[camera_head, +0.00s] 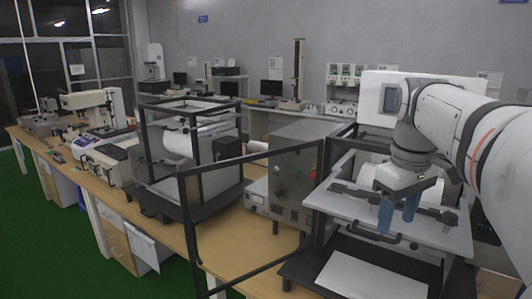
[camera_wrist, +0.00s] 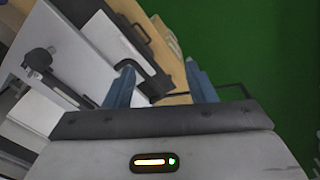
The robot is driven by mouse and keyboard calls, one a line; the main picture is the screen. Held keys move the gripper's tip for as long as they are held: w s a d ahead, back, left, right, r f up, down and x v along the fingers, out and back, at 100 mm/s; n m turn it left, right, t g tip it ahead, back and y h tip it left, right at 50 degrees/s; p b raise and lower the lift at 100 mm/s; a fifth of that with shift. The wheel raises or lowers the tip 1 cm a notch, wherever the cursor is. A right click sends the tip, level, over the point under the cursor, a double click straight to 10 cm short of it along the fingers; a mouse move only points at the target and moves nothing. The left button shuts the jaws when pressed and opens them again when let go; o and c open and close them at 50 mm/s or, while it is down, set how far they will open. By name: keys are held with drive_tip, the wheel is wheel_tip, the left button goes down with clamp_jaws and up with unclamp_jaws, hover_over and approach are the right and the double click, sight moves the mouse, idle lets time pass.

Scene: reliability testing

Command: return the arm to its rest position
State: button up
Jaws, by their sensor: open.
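My gripper (camera_head: 398,212) is at the right of the head view, with its two blue fingers pointing down and apart. Nothing shows between them. It appears in front of the grey platform (camera_head: 348,206) of a black-framed test machine. A black handle (camera_head: 375,232) on the platform's front edge is close to the fingers in the picture; I cannot tell the exact gap. In the wrist view my open gripper (camera_wrist: 160,85) shows both blue fingers, with a black handle and part of the bench beyond them. My white arm comes in from the right edge.
An open black frame door (camera_head: 183,232) juts out in front of the bench. Another framed machine (camera_head: 190,150) stands farther left on the wooden bench (camera_head: 250,236). Green floor (camera_head: 40,240) is clear at lower left.

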drive_tip(key=s+a+f+m+t, duration=0.1)
drive_tip(key=s+a+f, duration=0.3)
drive_tip(key=f, duration=0.4)
drive_tip(key=s+a+f+m+t, duration=0.1)
drive_tip(key=s+a+f+m, duration=0.3)
drive_tip(key=s+f, duration=0.3)
wheel_tip(320, 180, down, 2)
drive_tip(key=shift+s+a+f+t, duration=0.15)
drive_tip(key=shift+a+f+t, duration=0.05)
drive_tip(key=shift+a+t, duration=0.2)
